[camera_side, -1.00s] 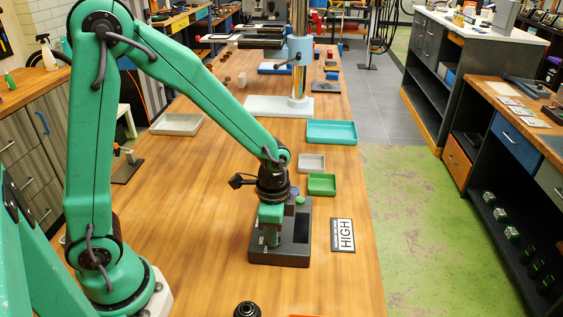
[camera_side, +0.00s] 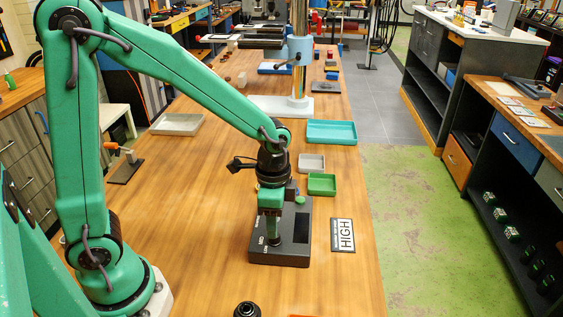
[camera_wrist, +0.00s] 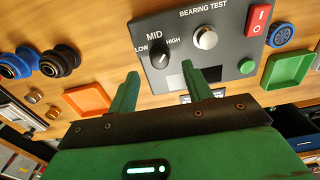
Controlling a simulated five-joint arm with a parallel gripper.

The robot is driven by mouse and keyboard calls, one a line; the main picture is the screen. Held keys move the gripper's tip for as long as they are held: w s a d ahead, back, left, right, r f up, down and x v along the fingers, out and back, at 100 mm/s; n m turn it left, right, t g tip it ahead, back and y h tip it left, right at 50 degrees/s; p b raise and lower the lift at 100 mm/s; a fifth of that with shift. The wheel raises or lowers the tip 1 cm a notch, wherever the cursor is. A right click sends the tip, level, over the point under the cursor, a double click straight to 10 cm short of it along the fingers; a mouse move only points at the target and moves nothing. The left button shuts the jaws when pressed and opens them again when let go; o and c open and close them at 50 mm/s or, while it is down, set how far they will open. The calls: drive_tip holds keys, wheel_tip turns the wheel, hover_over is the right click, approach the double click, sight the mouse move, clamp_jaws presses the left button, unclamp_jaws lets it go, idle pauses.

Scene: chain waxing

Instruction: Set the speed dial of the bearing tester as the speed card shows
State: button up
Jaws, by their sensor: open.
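The bearing tester (camera_side: 296,254) is a dark box on the wooden bench. The speed card (camera_side: 343,235) lies flat to its right and reads HIGH. In the wrist view the tester's panel (camera_wrist: 225,30) shows a black speed dial (camera_wrist: 160,55) with LOW, MID and HIGH around it. A small light mark shows on the dial's upper part; I cannot tell surely which label it faces. My gripper (camera_wrist: 160,71) is open and empty, its green fingers apart on either side below the dial in the picture. In the side view my gripper (camera_side: 271,237) is above the tester's left part.
The panel also has a silver knob (camera_wrist: 205,37), a red switch (camera_wrist: 259,19) and a green button (camera_wrist: 246,66). A green tray (camera_side: 322,185), a grey tray (camera_side: 311,162) and a teal tray (camera_side: 331,132) stand behind. The bench left of the tester is largely clear.

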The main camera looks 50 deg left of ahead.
drive_tip(key=shift+r, duration=1.9)
drive_tip(key=shift+s, duration=0.1)
drive_tip(key=s+a+r+n+t, duration=0.5)
drive_tip(key=s+a+r+n, duration=0.1)
drive_tip(key=s+r+n, duration=0.3)
drive_tip(key=shift+s+a+r+t, duration=0.35)
drive_tip(key=shift+s+r, duration=0.3)
drive_tip(key=shift+r, duration=0.55)
